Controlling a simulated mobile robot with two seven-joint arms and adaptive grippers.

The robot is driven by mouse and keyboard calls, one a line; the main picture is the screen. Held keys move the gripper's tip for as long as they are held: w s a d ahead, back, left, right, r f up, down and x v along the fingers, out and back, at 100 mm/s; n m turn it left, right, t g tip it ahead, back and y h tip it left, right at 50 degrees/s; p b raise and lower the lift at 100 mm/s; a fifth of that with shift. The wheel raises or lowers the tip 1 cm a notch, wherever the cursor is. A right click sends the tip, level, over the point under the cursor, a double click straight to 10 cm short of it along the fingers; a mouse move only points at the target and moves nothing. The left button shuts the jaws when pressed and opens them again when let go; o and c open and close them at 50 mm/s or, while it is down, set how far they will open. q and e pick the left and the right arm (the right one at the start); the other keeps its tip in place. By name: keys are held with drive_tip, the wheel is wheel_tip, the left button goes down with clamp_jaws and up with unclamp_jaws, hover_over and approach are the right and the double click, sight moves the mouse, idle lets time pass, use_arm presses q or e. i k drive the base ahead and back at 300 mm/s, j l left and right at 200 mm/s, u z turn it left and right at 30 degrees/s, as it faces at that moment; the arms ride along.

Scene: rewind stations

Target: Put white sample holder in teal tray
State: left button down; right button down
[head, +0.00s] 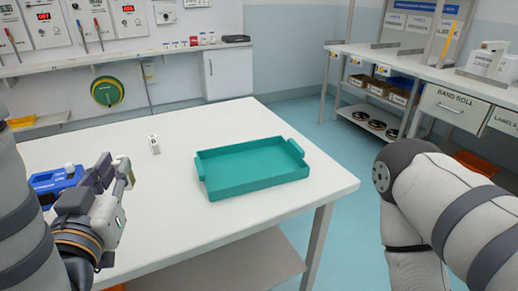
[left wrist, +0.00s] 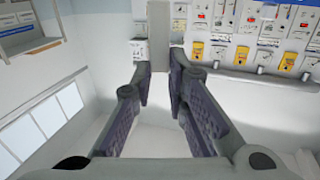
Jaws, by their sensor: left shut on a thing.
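The teal tray (head: 252,182) lies empty on the white table, right of my left gripper, with a raised handle at each end. My left gripper (head: 118,168) is above the table's left part. In the left wrist view its two fingers (left wrist: 160,80) are closed on a pale, upright block, the white sample holder (left wrist: 158,35). In the head view the fingers mostly hide this holder. My right gripper is not in view; only part of my right arm shows.
A small white labelled piece (head: 154,144) stands on the table (head: 175,255) between gripper and tray. A blue device (head: 55,181) is at the left, partly behind my gripper. The table is clear around the tray. A side bench (head: 450,82) stands at the right.

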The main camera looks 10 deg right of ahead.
sight(250, 162)
drive_tip(key=i+l+u, duration=0.15)
drive_tip(key=l+u, duration=0.2)
drive_tip(key=l, duration=0.8)
drive_tip(key=l+u, duration=0.3)
drive_tip(key=l, duration=0.8)
